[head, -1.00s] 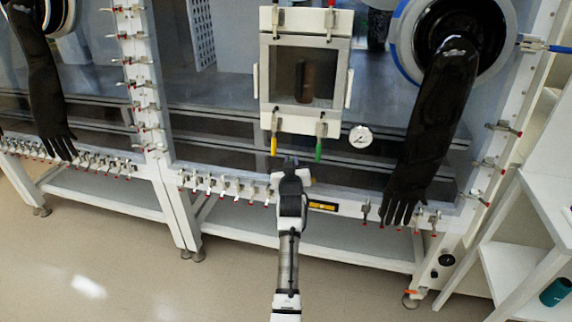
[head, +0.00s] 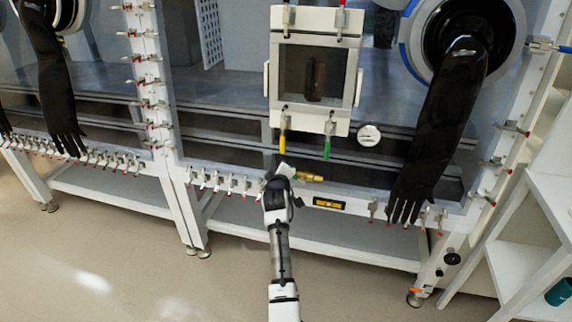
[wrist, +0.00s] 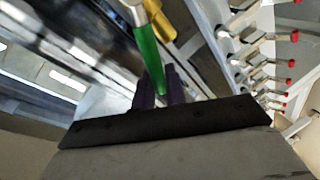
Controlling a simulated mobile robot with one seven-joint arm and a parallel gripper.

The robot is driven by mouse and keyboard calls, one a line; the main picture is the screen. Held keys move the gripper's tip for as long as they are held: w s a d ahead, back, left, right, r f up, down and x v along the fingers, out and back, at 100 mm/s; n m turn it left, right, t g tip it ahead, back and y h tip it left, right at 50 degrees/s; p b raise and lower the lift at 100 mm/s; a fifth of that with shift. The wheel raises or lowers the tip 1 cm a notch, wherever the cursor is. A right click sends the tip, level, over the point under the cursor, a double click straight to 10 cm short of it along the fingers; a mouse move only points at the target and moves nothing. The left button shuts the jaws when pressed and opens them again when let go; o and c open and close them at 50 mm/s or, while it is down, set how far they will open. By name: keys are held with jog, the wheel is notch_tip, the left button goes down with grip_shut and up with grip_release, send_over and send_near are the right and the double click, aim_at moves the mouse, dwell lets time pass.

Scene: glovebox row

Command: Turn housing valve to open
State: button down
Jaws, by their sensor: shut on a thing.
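The housing valve (head: 311,177) is a small brass fitting on the front of the glovebox, below the small white framed housing (head: 362,90). My gripper (head: 283,172) is at the valve's left end and covers that part. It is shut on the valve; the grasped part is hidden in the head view. In the wrist view, the dark fingers (wrist: 160,88) are close together, with a green handle (wrist: 146,45) in front of them. A brass-yellow part (wrist: 160,22) shows behind the green handle.
A yellow handle (head: 283,144) and a green handle (head: 327,148) hang under the white housing. A round gauge (head: 369,135) is to their right. Red-tipped clamps (head: 225,182) line the lower edge. A black glove (head: 440,130) hangs at right; shelves (head: 530,230) stand beyond.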

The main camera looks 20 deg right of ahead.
jog(key=shift+a+f+n+g+h+p, duration=0.15)
jog(key=shift+a+f+n+g+p, duration=0.05)
jog(key=shift+f+n, duration=0.55)
jog(key=shift+a+f+n+g+h+p, duration=0.1)
jog(key=shift+a+f+n+g+p, duration=0.1)
jog(key=shift+f+n, duration=0.5)
jog(key=shift+a+f+n+g+h+p, duration=0.2)
jog(key=shift+f+n, duration=0.25)
jog(key=shift+n, duration=0.5)
jog(key=shift+d+f, duration=0.1)
jog(key=c, duration=1.5)
grip_release()
jog(key=v, duration=1.4)
jog(key=shift+b, duration=0.45)
jog(key=shift+w, duration=0.15)
